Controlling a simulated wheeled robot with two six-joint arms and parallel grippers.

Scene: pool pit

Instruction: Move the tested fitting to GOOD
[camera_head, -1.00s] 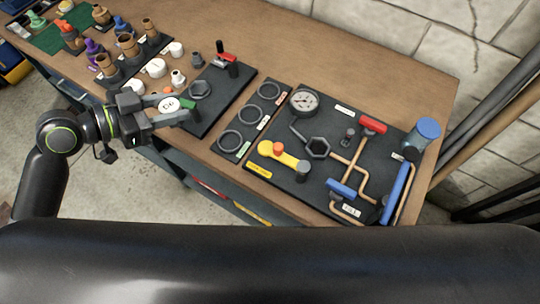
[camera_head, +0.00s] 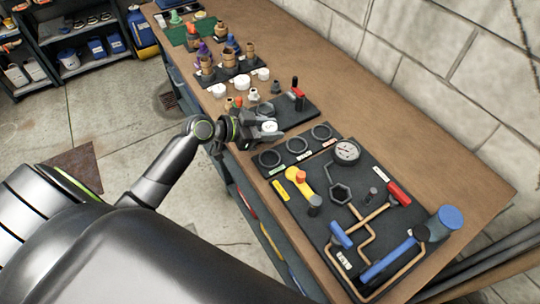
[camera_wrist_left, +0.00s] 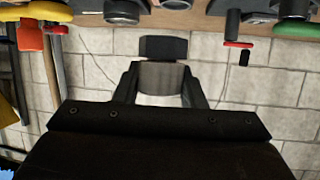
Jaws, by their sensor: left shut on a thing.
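My left gripper (camera_head: 266,128) is shut on a fitting (camera_head: 270,127), whose round pale face shows between the fingers. In the left wrist view the fitting (camera_wrist_left: 162,76) is a grey cylinder with a wider dark end, between the two fingers (camera_wrist_left: 160,86). The gripper is just behind and left of a black board (camera_head: 284,160) with three rings in a row. The ring nearest it (camera_head: 270,158) has a greenish label. The label words are too small to read. All three rings look empty. My right gripper is out of view.
Right of the rings is a black test panel (camera_head: 310,222) with a gauge (camera_head: 346,151), pipes, coloured levers and a blue cylinder (camera_head: 444,222). Behind the gripper stands a red-handled device (camera_head: 297,97), with several loose fittings and pots beyond. The bench's right back area (camera_head: 420,150) is clear.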

